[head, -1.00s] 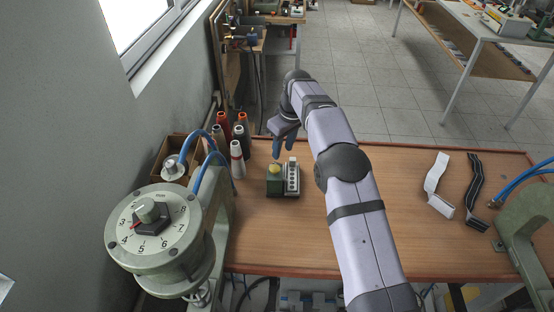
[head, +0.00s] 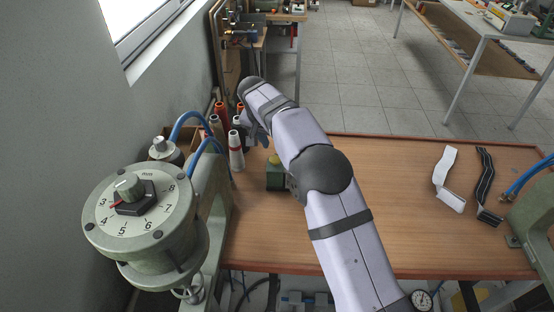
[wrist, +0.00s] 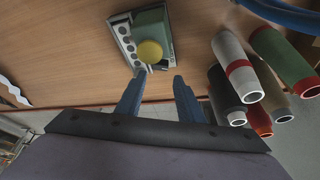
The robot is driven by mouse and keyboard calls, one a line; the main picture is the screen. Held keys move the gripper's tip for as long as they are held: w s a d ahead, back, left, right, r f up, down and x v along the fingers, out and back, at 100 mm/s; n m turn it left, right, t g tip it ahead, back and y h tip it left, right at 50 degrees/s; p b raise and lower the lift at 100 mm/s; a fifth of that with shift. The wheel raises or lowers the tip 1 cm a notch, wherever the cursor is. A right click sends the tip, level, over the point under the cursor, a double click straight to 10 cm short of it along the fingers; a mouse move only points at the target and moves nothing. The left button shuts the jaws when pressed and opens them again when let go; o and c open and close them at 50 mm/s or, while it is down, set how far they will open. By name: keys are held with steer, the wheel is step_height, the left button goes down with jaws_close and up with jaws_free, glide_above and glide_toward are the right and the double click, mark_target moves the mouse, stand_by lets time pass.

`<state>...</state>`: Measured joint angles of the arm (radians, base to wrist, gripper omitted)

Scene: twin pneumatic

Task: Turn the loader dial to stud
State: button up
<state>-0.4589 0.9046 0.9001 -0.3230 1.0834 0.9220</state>
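No dial marked "stud" can be read in these views. A green box with a yellow button (head: 274,174) sits on the bench; a grey plate with several round holes (wrist: 124,42) adjoins it in the wrist view. A round numbered dial with a black hexagonal hub, grey knob and red pointer (head: 128,188) tops a green machine at the left; its pointer is near 3. My gripper (wrist: 157,85) is open and empty, its two blue-grey fingers apart. In the head view it is near the thread spools, beyond the green box, and partly hidden by my arm.
Several thread spools (wrist: 237,66) stand close right of my fingers in the wrist view. Blue hoses (head: 190,122) arch over the left machine. White and black straps (head: 445,178) lie on the right, beside another green machine (head: 535,215). The bench's middle right (head: 400,210) is clear.

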steer(key=shift+p+x, duration=1.55)
steer(key=shift+x, duration=2.1)
steer(key=c, duration=0.8)
